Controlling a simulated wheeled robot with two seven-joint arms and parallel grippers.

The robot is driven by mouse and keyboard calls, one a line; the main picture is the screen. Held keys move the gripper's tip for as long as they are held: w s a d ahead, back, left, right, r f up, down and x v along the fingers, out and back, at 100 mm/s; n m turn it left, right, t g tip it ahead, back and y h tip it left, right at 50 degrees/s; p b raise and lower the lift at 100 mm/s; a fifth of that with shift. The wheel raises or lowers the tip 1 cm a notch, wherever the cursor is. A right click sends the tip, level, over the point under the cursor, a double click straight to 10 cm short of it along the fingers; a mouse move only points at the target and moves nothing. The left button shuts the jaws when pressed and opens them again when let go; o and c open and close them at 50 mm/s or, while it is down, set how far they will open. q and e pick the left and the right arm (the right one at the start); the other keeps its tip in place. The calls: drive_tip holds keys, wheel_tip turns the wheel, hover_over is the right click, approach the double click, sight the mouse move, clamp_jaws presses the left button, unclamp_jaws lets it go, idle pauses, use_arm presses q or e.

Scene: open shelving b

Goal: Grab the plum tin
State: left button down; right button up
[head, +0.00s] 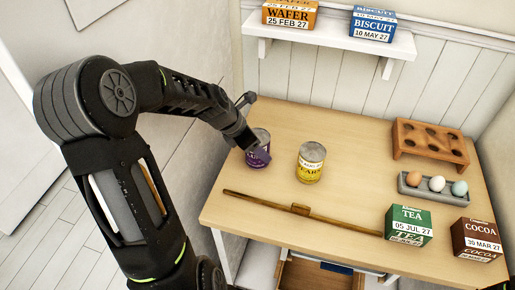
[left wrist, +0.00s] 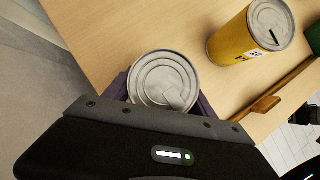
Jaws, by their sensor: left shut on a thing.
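The plum tin (head: 257,158) is a purple can with a grey metal lid, standing at the back left of the wooden table. My left gripper (head: 254,150) reaches it from the left and is shut on it. In the left wrist view the tin's round lid (left wrist: 164,80) shows between the purple-looking fingers, and its side is mostly hidden. A yellow tin (head: 310,163) stands upright just to the right, apart from the plum tin; it also shows in the left wrist view (left wrist: 243,40). My right gripper is not in view.
A thin wooden bar (head: 300,211) lies along the table's front. At right are a green tea box (head: 408,226), a brown cocoa box (head: 479,240), a grey egg tray (head: 411,190) and a wooden holed rack (head: 402,141). A wall shelf (head: 330,34) holds a wafer box and a biscuit box.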

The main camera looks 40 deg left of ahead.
use_arm(q)
drive_tip(key=shift+r, duration=0.1)
wheel_tip(320, 180, up, 10)
drive_tip(key=shift+f, duration=0.1)
idle(0.4)
idle(0.5)
